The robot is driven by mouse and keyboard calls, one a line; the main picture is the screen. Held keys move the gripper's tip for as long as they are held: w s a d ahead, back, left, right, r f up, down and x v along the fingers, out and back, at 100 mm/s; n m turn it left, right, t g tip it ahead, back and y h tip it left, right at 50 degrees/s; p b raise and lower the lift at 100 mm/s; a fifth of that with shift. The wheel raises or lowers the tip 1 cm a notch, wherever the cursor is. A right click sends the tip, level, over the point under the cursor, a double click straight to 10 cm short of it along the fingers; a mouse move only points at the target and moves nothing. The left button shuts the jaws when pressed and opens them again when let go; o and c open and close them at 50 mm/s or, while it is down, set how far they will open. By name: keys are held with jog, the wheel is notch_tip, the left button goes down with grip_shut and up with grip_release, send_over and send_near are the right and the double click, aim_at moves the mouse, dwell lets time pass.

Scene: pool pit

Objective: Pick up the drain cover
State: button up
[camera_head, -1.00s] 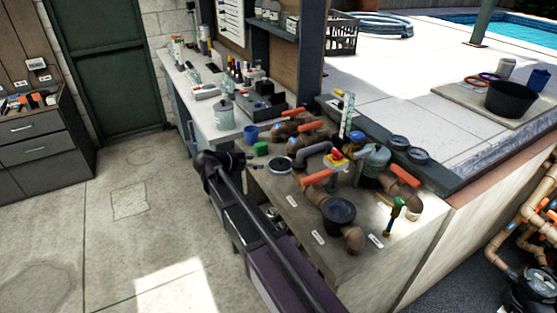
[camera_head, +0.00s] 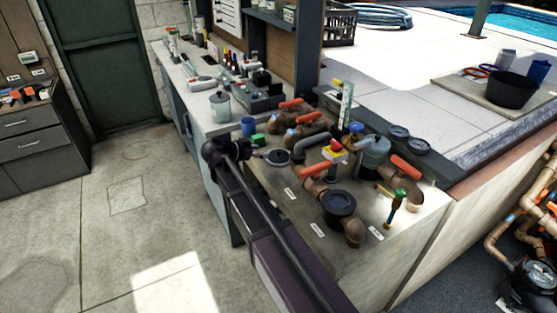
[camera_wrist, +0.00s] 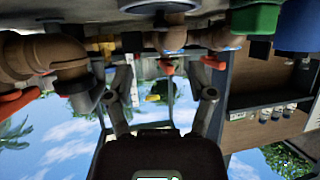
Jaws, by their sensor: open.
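A round grey disc with a paler rim, which looks like the drain cover (camera_head: 277,157), lies near the left edge of the pipe-covered counter in the head view. My gripper (camera_head: 257,153) is just left of it, low and close to its edge; I cannot tell whether they touch. In the wrist view my gripper (camera_wrist: 164,92) has its two fingers spread wide with nothing held between them.
A green block (camera_head: 258,140) and a blue cup (camera_head: 249,126) stand just behind my gripper. Brown pipes with orange handles (camera_head: 405,167) and a dark-topped fitting (camera_head: 339,204) crowd the counter (camera_head: 292,228) to the right. The floor at left is clear.

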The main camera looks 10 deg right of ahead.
aim_at(279, 151)
jog(key=shift+b+x, duration=0.75)
jog(key=shift+x, duration=1.6)
jog(key=shift+d, duration=0.1)
jog(key=shift+b+x, duration=1.15)
jog(key=shift+x, duration=1.45)
jog(key=shift+w, duration=0.1)
grip_shut()
